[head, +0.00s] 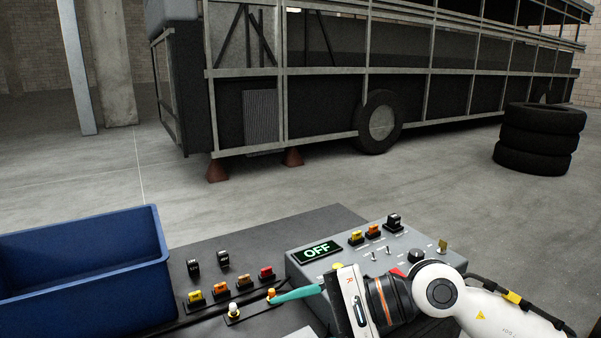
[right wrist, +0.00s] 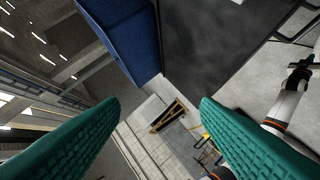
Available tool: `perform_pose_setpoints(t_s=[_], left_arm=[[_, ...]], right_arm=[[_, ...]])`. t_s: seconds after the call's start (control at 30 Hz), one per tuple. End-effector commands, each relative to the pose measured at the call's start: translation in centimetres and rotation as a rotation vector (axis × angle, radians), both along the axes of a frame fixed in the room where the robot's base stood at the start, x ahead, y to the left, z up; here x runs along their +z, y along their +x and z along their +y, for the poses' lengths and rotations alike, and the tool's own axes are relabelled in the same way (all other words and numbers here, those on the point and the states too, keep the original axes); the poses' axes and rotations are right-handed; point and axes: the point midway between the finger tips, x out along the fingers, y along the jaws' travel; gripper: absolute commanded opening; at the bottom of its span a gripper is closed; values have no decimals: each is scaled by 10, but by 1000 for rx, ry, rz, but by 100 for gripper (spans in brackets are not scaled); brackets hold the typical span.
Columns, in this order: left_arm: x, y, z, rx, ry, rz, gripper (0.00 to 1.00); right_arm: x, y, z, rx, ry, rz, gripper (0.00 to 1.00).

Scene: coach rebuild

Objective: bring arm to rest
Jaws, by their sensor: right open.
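My right arm comes in from the lower right in the head view, over the control box. My right gripper (head: 297,293) points left, with one teal finger showing above the small switches at the panel's front. In the right wrist view the two teal fingers of my right gripper (right wrist: 158,104) stand wide apart with nothing between them. Part of a white arm link with orange bands shows at the right of that view. My left gripper cannot be made out in either view.
A grey control box (head: 390,257) with a lit OFF display (head: 317,251) sits on the dark bench (head: 265,228). Connectors and switches lie left of it. A blue bin (head: 85,262) stands at the left. Beyond are a bus frame (head: 320,75), stacked tyres (head: 540,140) and open floor.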

Motion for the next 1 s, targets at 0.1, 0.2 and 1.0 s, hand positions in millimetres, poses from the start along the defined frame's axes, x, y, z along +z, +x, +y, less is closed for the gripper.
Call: perform_pose_setpoints(t_s=[0.1,0.2,1.0], left_arm=[[0,0,0,0,0,0,0],[0,0,0,0,0,0,0],[0,2,0,0,0,-2,0]], right_arm=[[41,-18,24,-82,441,419,57],[68,-7,12,-168,789,805,57],[-267,-93,-207,537,-1459,-1146,57]])
